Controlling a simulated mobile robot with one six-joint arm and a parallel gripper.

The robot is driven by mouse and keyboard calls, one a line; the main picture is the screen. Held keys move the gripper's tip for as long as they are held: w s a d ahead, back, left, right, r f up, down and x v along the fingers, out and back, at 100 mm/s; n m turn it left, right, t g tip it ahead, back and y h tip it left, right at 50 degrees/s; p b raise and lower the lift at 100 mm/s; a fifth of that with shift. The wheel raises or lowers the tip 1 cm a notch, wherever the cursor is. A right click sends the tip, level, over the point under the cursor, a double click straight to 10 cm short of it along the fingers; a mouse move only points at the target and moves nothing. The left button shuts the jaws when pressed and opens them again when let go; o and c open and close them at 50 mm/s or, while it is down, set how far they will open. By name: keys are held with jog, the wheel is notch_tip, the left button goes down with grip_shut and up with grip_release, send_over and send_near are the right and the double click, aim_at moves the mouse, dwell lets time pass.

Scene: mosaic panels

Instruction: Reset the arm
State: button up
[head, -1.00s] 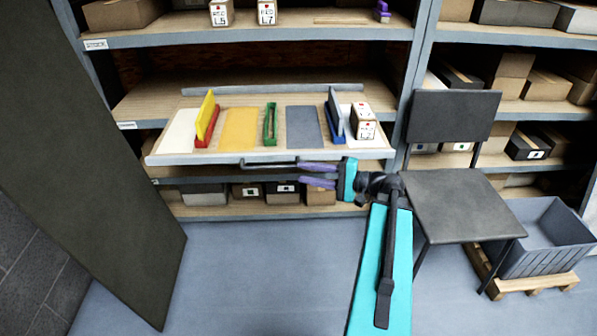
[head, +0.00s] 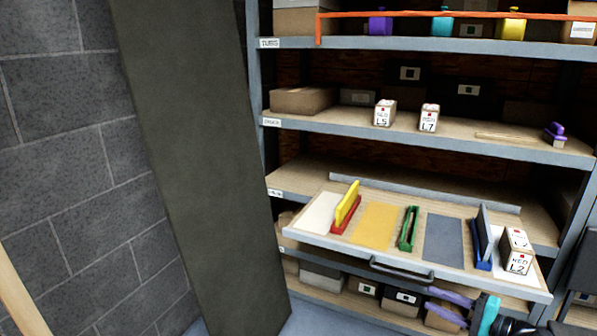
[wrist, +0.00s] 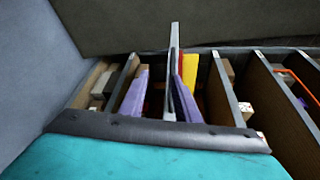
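My gripper (head: 450,305) is at the bottom right of the head view, with purple fingers and a teal body. It is just below and right of the handle (head: 400,272) of the pulled-out tray (head: 330,243). The fingers point left and are apart, with a gap between them. In the wrist view my gripper (wrist: 160,78) also shows its two fingers spread. The tray's grey front edge (wrist: 174,45) runs up the picture beyond the gap, and I see nothing clearly gripped. Most of my arm is out of the head view.
The tray holds a yellow panel in a red holder (head: 346,210), a green holder (head: 408,230), a blue holder (head: 482,245) and white boxes (head: 517,258). Shelves rise behind. A tall dark panel (head: 195,160) stands at left beside a block wall (head: 70,150).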

jog(key=s+a+f+n+g+h, duration=0.15)
jog(key=a+f+g, duration=0.25)
jog(key=a+f, duration=0.4)
jog(key=s+a+f+n+g, duration=0.1)
jog(key=s+a+f+g, duration=0.15)
jog(key=a+f, duration=0.6)
jog(key=s+a+f+n+g, duration=0.2)
jog(key=a+f+g, duration=0.25)
jog(key=f, duration=0.75)
jog(key=s+a+f+n+g+h, duration=0.3)
jog(key=s+f+n+h, duration=0.15)
jog(key=s+f, duration=0.5)
jog(key=s+a+f+n+g+h, duration=0.2)
jog(key=s+f+n+g+h, duration=0.25)
jog(key=s+f, duration=0.45)
notch_tip(320, 180, up, 15)
jog(key=s+p, duration=0.2)
jog(key=p, duration=1.1)
jog(key=shift+s+a+m, duration=0.3)
jog(key=shift+s+m, duration=0.1)
jog(key=shift+m, duration=0.05)
jog(key=shift+f, duration=0.1)
